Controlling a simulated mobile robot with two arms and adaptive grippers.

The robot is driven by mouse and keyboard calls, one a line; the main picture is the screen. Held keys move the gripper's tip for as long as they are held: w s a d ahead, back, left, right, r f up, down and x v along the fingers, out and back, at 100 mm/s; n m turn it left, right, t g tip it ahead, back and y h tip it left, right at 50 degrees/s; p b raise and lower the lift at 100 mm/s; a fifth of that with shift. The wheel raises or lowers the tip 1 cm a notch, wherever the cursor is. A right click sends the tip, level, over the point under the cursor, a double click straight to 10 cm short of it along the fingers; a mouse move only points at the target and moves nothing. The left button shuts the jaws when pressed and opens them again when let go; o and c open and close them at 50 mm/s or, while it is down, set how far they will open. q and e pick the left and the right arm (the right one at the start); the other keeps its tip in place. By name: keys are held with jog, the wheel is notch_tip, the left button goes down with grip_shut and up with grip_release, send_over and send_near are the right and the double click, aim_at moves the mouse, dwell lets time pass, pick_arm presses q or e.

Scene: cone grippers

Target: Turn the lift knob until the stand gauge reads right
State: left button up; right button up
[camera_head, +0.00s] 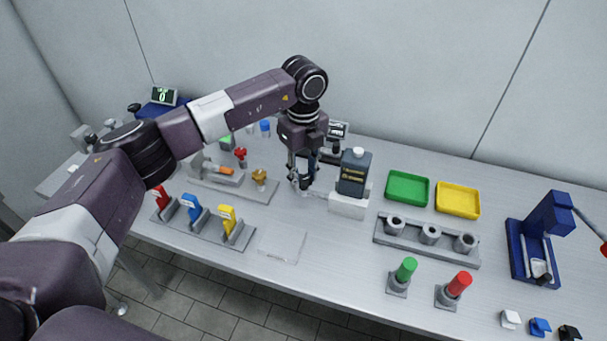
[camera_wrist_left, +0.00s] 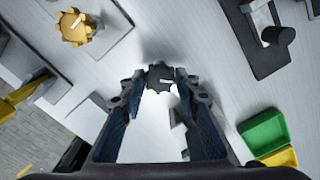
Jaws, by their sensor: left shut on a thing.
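My left gripper (camera_head: 302,182) points down at the middle of the table, left of a dark bottle (camera_head: 353,172) on a white block (camera_head: 348,206). The head view hides most of this knob behind the gripper. A small dark display (camera_head: 338,129) stands behind the gripper; its reading is too small to tell. A second display (camera_head: 163,95) with green digits stands at the far left. I cannot tell which is the stand gauge. My right gripper is not in view.
A brass knob (camera_head: 259,176) and red valve (camera_head: 240,153) stand to the left. Red, blue and yellow handles (camera_head: 228,215) sit in a front rack. Green (camera_head: 408,188) and yellow trays (camera_head: 458,200) and a holed grey rack (camera_head: 430,236) lie to the right. A clear plate (camera_head: 283,245) lies in front.

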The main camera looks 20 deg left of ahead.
aim_at(303, 179)
pick_arm(q)
jog(key=shift+w+r+n, duration=0.1)
jog(key=shift+r+n, duration=0.05)
jog(key=shift+n, duration=0.55)
jog(key=o, duration=1.2)
jog(key=shift+c, duration=0.2)
notch_tip(303, 179, up, 12)
